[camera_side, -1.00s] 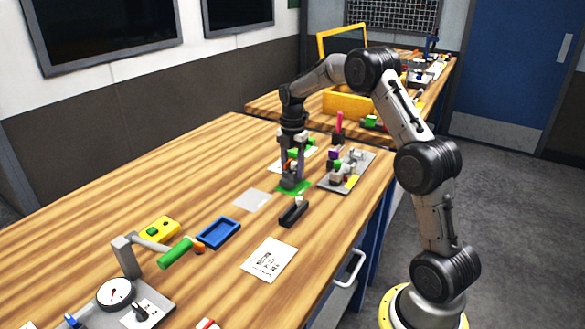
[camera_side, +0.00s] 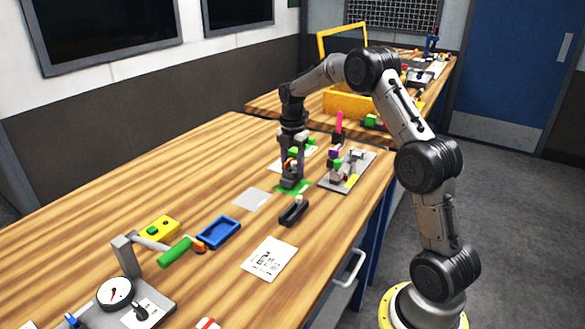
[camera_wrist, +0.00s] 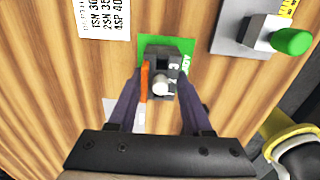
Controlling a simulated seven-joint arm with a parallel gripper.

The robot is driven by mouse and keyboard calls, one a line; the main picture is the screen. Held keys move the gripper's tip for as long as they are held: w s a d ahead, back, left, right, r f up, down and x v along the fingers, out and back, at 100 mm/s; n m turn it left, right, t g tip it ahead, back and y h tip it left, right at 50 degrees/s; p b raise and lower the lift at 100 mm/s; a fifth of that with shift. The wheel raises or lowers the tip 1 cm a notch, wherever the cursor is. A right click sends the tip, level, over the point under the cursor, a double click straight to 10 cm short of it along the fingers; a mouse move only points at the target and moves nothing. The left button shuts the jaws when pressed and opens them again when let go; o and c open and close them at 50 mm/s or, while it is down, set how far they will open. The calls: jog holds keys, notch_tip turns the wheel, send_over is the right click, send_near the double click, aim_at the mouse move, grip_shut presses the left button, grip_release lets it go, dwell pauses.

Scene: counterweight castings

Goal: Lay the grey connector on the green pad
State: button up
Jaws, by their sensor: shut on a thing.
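The grey connector (camera_wrist: 163,62) is a dark grey block with an orange strip along its left side and a pale round knob, seen in the wrist view. My gripper (camera_wrist: 160,84) is shut on it, one finger on each side. The green pad (camera_wrist: 183,45) shows behind and around the connector in the wrist view, with white lettering at its right edge. In the side view my gripper (camera_side: 291,182) points down over the green pad (camera_side: 281,187), with the connector low between the fingers. I cannot tell whether the connector touches the pad.
A grey board with several colored parts (camera_side: 329,184) stands right of the pad. A printed card (camera_side: 269,259) and a blue tray (camera_side: 218,233) lie nearer. Bare wood lies far left.

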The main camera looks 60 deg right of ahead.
jog(key=shift+f, duration=0.7)
dwell(0.3)
jog(key=o, duration=1.3)
jog(key=shift+o, duration=0.2)
jog(key=shift+r, duration=0.1)
jog(key=shift+r, duration=3.4)
